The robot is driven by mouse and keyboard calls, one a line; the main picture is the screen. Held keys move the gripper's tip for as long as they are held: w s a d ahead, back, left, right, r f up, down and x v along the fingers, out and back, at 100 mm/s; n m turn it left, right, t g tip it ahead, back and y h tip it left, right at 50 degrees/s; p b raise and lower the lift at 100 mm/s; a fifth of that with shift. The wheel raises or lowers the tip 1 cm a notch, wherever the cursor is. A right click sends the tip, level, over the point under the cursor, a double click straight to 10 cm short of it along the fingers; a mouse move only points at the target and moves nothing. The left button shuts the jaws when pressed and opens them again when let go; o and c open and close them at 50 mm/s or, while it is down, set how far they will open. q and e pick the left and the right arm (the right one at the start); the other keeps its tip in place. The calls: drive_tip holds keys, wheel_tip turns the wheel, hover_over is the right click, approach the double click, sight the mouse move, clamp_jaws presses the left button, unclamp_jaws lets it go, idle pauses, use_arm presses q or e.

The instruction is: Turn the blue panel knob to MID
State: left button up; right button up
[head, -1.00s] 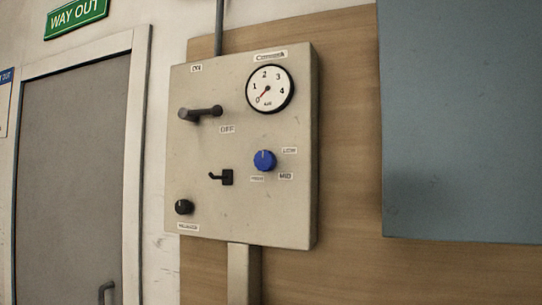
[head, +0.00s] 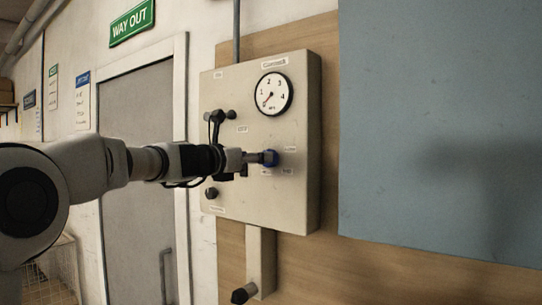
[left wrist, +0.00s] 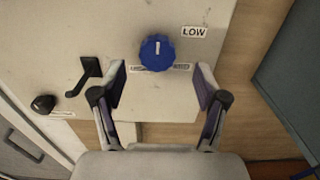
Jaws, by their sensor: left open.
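The blue knob (head: 271,158) sits on the beige panel (head: 291,207) below the gauge; it also shows in the left wrist view (left wrist: 157,53). Its white mark points up in that view. The LOW label (left wrist: 194,32) is at its upper right. Labels below the knob are partly covered by it and hard to read. My left gripper (head: 262,157) is at the knob from the left. In the left wrist view my left gripper (left wrist: 161,80) is open, its fingertips on either side just below the knob, with gaps showing. My right gripper is not in view.
A round gauge (head: 271,94) is above the knob. A black hook-like lever (left wrist: 88,75) and a small black knob (left wrist: 44,104) stick out left of the blue knob. A black-ended handle (head: 243,292) protrudes below the panel. A blue-grey board (head: 440,120) is at the right.

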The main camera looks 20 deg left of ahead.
sight(276, 155)
use_arm(q)
drive_tip(key=p+x, duration=0.1)
drive_tip(key=x, duration=0.2)
drive_tip(key=p+x, duration=0.1)
drive_tip(key=x, duration=0.1)
drive_tip(key=shift+w+d+p, duration=0.25)
drive_tip(key=shift+d+p, duration=0.1)
drive_tip(key=shift+a, duration=0.2)
drive_tip(key=shift+c, duration=0.7)
drive_tip(key=shift+w+a+f, duration=0.15)
drive_tip(key=shift+a, duration=0.05)
drive_tip(key=c, duration=1)
